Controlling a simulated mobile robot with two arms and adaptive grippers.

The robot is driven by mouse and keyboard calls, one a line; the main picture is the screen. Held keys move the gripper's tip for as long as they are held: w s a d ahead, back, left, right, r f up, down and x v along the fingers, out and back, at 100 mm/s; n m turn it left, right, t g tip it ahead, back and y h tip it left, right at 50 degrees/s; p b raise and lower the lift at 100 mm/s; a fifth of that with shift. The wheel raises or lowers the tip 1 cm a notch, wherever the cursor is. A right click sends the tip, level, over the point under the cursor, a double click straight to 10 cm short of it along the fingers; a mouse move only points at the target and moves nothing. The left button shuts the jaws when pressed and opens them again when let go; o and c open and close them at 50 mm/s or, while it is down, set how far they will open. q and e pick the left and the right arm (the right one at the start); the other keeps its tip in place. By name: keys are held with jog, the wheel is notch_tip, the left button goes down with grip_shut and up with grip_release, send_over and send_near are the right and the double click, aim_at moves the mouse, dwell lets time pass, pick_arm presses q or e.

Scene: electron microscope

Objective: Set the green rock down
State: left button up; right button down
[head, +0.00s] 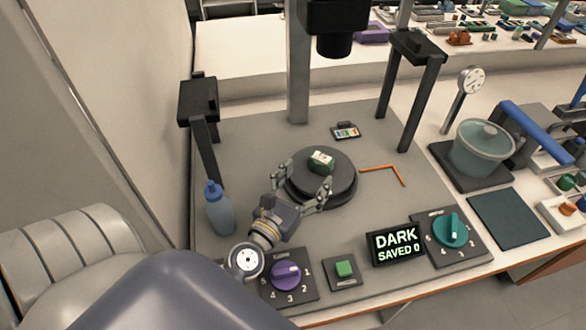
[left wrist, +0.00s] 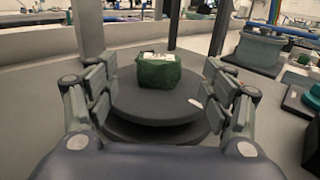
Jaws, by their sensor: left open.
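The green rock (head: 321,161) sits on the round dark stage (head: 341,190) under the microscope column. It has a pale patch on top. It also shows in the left wrist view (left wrist: 159,72), resting on the upper disc (left wrist: 150,108). My left gripper (head: 304,184) is open, with one finger on either side of the stage's near part. In the left wrist view its fingers (left wrist: 158,98) stand wide apart, clear of the rock on both sides. My right gripper is not in view.
A blue bottle (head: 219,212) stands left of my left arm. A purple dial (head: 286,275), a green button (head: 344,268), a display reading DARK, SAVED 0 (head: 396,245) and a teal dial (head: 451,231) line the front. Dark posts flank the stage. An orange angled rod (head: 388,170) lies to its right.

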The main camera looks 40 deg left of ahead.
pick_arm(q)
jog(key=s+b, duration=0.1)
jog(key=s, duration=0.4)
jog(key=shift+d+f+b, duration=0.15)
jog(key=shift+d+b, duration=0.05)
jog(key=shift+b, duration=0.2)
jog(key=shift+s+r, duration=0.2)
jog(key=shift+s, duration=0.4)
